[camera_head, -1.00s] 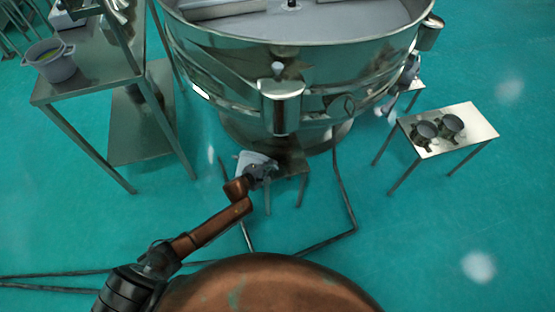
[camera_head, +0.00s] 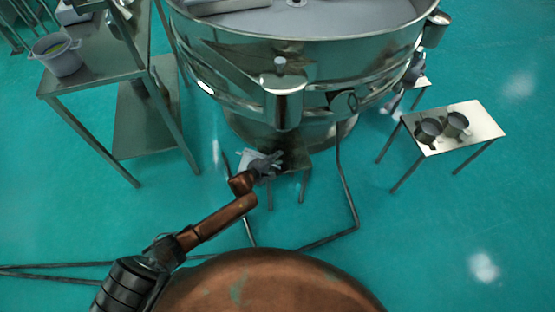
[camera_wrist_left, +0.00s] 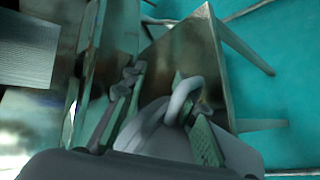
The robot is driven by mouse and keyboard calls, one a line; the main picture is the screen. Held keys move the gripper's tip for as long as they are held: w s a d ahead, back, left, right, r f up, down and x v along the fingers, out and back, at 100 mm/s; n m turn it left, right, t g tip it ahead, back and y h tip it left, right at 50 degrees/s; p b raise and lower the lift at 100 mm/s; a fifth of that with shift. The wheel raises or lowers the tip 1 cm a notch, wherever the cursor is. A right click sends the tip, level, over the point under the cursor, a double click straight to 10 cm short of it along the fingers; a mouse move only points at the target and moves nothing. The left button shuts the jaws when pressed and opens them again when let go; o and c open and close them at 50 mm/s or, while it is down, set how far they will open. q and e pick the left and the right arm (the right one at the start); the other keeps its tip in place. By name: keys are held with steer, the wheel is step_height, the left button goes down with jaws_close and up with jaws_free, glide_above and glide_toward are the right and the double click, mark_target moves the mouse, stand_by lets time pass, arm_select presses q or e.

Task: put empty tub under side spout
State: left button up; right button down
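A pale tub (camera_head: 251,159) shows at the front of the sieve, at the left edge of a small low stand (camera_head: 293,163). My left gripper (camera_head: 270,166) is over the tub and hides part of it. In the left wrist view, the tub's grey body (camera_wrist_left: 160,133) and curved handle (camera_wrist_left: 183,97) lie close in front of the gripper (camera_wrist_left: 155,85). Its two fingers are apart, with the handle near the right-hand finger. Contact is hard to tell. The spout (camera_head: 283,100) juts from the sieve's front above the stand. My right gripper is out of view.
The big round metal sieve (camera_head: 320,65) fills the top middle. A metal table (camera_head: 95,78) with a pot (camera_head: 62,62) stands at left. Dark bars (camera_head: 350,205) cross the floor near the stand.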

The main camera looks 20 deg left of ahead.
arm_select(q)
steer(key=v, duration=1.2)
steer(key=shift+r, duration=0.1)
stand_by(0.4)
